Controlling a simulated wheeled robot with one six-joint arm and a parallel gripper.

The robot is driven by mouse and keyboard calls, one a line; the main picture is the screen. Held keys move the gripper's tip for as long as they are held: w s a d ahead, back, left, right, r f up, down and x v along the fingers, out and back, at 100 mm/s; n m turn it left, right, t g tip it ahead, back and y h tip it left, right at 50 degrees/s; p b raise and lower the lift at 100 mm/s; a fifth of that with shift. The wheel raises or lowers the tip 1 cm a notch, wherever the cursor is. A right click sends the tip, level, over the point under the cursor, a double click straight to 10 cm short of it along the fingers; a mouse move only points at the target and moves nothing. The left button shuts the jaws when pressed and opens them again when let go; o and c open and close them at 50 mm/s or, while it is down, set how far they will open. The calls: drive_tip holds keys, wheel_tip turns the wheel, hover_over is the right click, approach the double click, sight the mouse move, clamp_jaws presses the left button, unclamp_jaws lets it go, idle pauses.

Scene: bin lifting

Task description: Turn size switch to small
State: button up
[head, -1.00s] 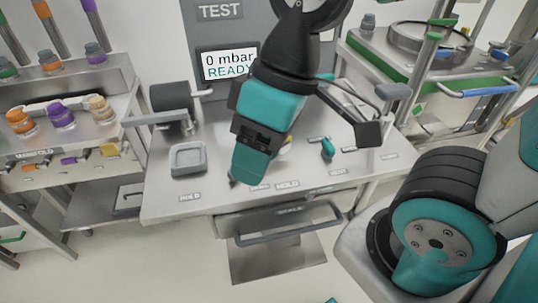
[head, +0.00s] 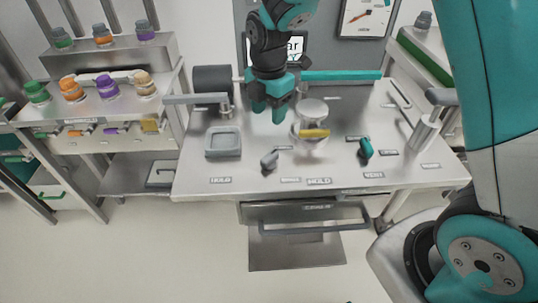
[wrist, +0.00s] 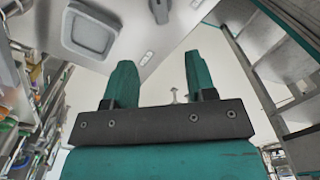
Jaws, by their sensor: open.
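A grey lever knob (head: 269,160) stands on the metal bench top, with small labels around it. A teal lever knob (head: 365,148) stands further right. The labels near them are too small to read surely, so I cannot tell which knob is the size switch. My gripper (head: 268,110) is above the bench, behind and above the grey knob, apart from it. In the wrist view my gripper (wrist: 160,78) shows two teal fingers spread with nothing between them. A grey knob (wrist: 160,10) shows at that view's top edge, beyond the fingers.
A square grey tray (head: 223,155) lies left on the bench. A round clear-topped fixture with a yellow part (head: 314,133) stands right of my gripper. A teal bar (head: 341,76) runs behind. A drawer handle (head: 313,229) juts below the front edge. Capped bottles stand on the left shelf.

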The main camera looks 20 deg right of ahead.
sight(269, 156)
wheel_tip(269, 156, down, 15)
drive_tip(key=shift+f+p, duration=0.15)
drive_tip(key=shift+p, duration=0.9)
drive_tip(key=c, duration=0.9)
